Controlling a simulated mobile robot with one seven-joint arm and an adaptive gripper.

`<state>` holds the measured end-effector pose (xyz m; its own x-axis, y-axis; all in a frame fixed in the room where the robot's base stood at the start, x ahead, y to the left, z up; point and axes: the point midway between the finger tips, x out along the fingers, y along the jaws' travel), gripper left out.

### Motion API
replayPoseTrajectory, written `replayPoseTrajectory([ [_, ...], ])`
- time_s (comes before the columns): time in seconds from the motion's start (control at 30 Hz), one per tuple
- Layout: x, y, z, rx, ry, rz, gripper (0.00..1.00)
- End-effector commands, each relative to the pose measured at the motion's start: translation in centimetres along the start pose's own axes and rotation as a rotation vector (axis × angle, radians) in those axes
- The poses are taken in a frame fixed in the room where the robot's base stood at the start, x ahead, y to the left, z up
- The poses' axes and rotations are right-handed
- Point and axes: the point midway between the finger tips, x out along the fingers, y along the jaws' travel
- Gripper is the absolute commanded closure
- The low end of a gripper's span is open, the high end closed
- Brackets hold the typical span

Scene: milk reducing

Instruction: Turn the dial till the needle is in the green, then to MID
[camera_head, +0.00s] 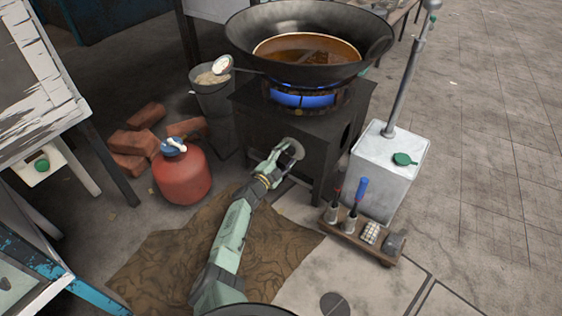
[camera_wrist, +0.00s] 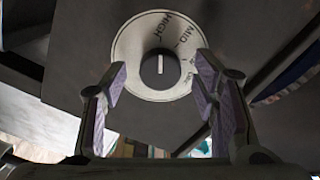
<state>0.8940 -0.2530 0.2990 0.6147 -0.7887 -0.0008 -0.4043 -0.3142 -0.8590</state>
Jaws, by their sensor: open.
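The dial (camera_wrist: 160,70) is a dark round knob with a white line, on a pale round plate lettered HIGH and MID. Its line points almost straight up in the wrist view, toward the HIGH side. Another label is partly hidden by the right finger. My gripper (camera_wrist: 161,80) is open, its fingers on either side of the knob and apart from it. In the head view my gripper (camera_head: 284,157) is at the front of the dark stove (camera_head: 310,130), by the pale plate. I cannot make out a needle or green band in either view.
A wok (camera_head: 312,20) with a pan of brown liquid sits over a blue flame (camera_head: 303,98). A red gas bottle (camera_head: 182,177) and bricks (camera_head: 130,145) are at left. A white canister (camera_head: 388,172) and a wooden rack (camera_head: 360,235) stand right.

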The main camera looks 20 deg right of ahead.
Motion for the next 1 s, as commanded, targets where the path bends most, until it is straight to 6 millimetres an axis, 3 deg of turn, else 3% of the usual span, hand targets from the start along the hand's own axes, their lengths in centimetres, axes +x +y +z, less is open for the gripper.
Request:
replayPoseTrajectory([
  [0.3, -4.2, -0.1, 0.1, -0.002, -0.003, -0.005, 0.46],
  [0.5, -5.9, -0.1, 0.0, -0.001, -0.001, -0.003, 0.46],
  [1.0, -6.4, 0.0, -0.1, -0.002, 0.0, -0.001, 0.46],
])
